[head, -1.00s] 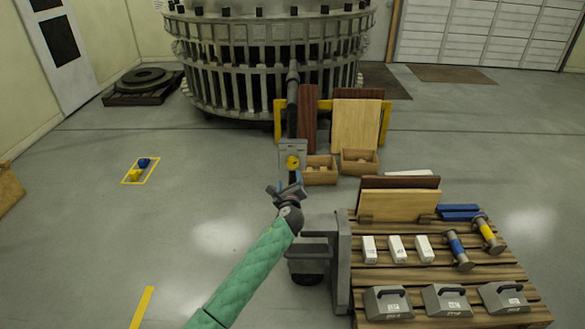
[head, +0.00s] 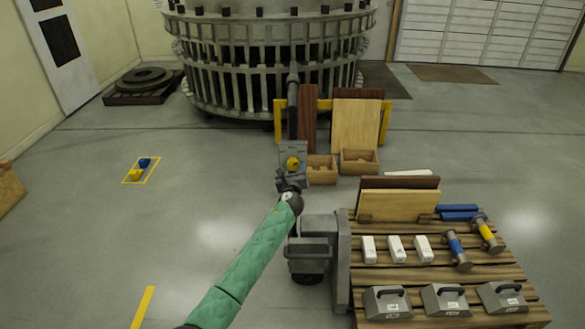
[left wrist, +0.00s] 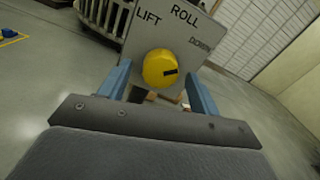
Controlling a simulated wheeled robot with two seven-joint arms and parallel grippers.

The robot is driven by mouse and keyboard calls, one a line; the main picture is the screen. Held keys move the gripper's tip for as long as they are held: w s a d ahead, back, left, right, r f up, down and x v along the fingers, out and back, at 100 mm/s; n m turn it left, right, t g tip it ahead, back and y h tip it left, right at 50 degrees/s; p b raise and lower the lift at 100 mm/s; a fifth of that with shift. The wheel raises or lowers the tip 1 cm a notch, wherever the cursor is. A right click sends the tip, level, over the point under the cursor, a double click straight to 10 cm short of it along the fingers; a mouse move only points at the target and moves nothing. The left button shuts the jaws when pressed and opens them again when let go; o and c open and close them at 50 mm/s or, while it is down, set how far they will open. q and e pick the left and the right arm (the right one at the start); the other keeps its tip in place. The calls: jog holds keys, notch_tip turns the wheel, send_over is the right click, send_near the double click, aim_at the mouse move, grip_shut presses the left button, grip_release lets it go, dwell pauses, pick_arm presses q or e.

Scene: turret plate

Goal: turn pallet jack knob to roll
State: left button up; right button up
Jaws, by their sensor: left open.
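The yellow knob (left wrist: 160,68) sits on a grey plate (left wrist: 190,38) marked LIFT, ROLL and DOWN in the left wrist view. Its dark pointer mark lies toward the right side of the knob, on the DOWN side. In the head view the knob (head: 292,163) shows just beyond my left gripper (head: 291,178). In the left wrist view my left gripper (left wrist: 160,92) is open, with one blue finger on each side of the knob's lower part. I cannot tell whether the fingers touch it. My right gripper is not in view.
A wooden pallet (head: 440,275) with grey weights, white blocks and rollers stands at the right. Wooden boxes (head: 359,161) and a yellow rack (head: 384,120) stand behind the knob. The floor at the left is mostly clear.

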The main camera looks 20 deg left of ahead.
pick_arm(q)
jog(key=shift+w+a, duration=0.1)
jog(key=shift+w, duration=0.15)
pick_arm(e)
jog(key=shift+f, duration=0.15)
pick_arm(q)
jog(key=c, duration=1)
